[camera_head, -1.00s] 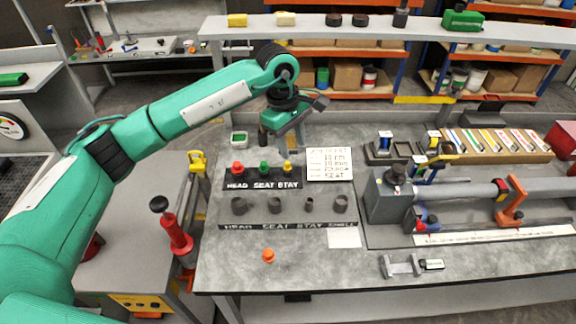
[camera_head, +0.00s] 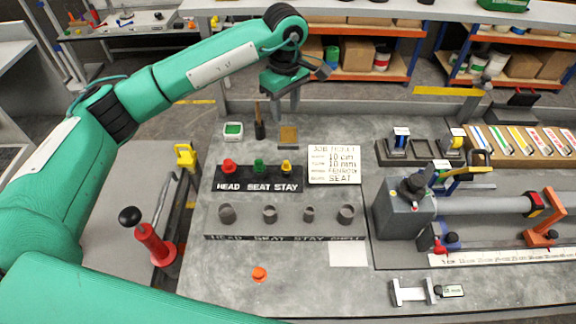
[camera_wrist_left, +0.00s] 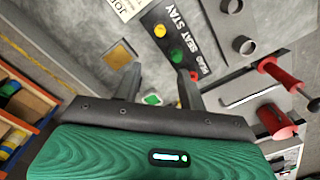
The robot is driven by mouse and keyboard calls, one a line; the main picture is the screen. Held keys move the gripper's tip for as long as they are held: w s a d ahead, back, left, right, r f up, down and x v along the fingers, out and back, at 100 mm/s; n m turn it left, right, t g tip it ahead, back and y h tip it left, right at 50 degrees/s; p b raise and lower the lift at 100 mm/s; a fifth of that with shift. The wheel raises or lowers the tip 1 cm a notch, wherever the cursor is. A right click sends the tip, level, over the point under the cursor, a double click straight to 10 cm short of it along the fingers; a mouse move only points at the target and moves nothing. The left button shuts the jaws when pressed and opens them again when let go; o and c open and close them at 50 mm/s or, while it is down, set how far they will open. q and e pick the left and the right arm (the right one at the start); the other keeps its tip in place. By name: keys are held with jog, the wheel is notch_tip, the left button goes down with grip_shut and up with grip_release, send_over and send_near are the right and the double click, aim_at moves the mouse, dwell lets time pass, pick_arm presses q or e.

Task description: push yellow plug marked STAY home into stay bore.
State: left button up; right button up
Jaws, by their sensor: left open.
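The yellow plug (camera_head: 286,168) stands at the right end of a black rack (camera_head: 243,184), above the word STAY. A green plug (camera_head: 259,168) and a red plug (camera_head: 229,167) stand left of it. The yellow plug also shows in the left wrist view (camera_wrist_left: 160,30). In front of the rack, a grey block (camera_head: 250,228) has a row of round bores; the third from the left, the stay bore (camera_head: 308,214), is above the STAY label. My left gripper (camera_head: 286,103) is open and empty, pointing down behind the rack, apart from the plugs. My right gripper is not in view.
A job ticket (camera_head: 334,164) lies right of the rack. An orange knob (camera_head: 260,274) sits in front. A clamp fixture (camera_head: 404,207) fills the right.

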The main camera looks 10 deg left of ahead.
pick_arm(q)
notch_tip(320, 180, down, 4)
jog(key=b, duration=0.4)
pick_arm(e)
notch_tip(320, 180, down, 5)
pick_arm(q)
jog(key=p, duration=0.2)
send_over(286, 162)
jog(key=f, duration=1)
jog(key=shift+w, duration=0.2)
jog(key=shift+s+f+p, duration=0.1)
jog(key=shift+f+p, duration=0.1)
jog(key=shift+p, duration=0.15)
notch_tip(286, 162, down, 4)
jog(key=shift+s+f+p, duration=0.1)
jog(key=shift+p, duration=1)
jog(key=shift+f, duration=0.25)
grip_shut()
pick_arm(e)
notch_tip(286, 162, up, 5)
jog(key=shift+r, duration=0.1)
